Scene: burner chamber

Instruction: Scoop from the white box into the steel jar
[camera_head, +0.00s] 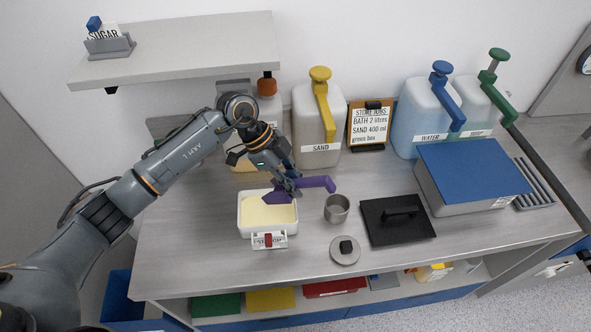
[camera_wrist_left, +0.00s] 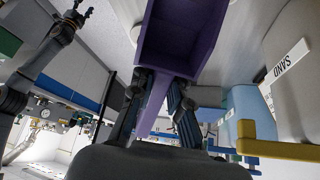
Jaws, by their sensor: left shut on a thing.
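My left gripper (camera_head: 291,188) is shut on the handle of a purple scoop (camera_head: 320,183). The scoop's bowl shows over the back right part of the white box (camera_head: 241,225), which holds a pale cream material (camera_head: 265,214). I cannot tell whether the bowl touches the material. In the left wrist view the bowl (camera_wrist_left: 182,35) looks empty, its handle running between the fingers (camera_wrist_left: 155,100). The steel jar (camera_head: 337,208) stands upright and open, right of the white box. My right gripper (camera_wrist_left: 76,17) shows small in the left wrist view; its jaw state is unclear.
A round lid with a black knob (camera_head: 345,250) lies in front of the jar. The sand container (camera_head: 318,125) and water container (camera_head: 420,115) line the back. A shelf (camera_head: 180,50) overhangs the back left.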

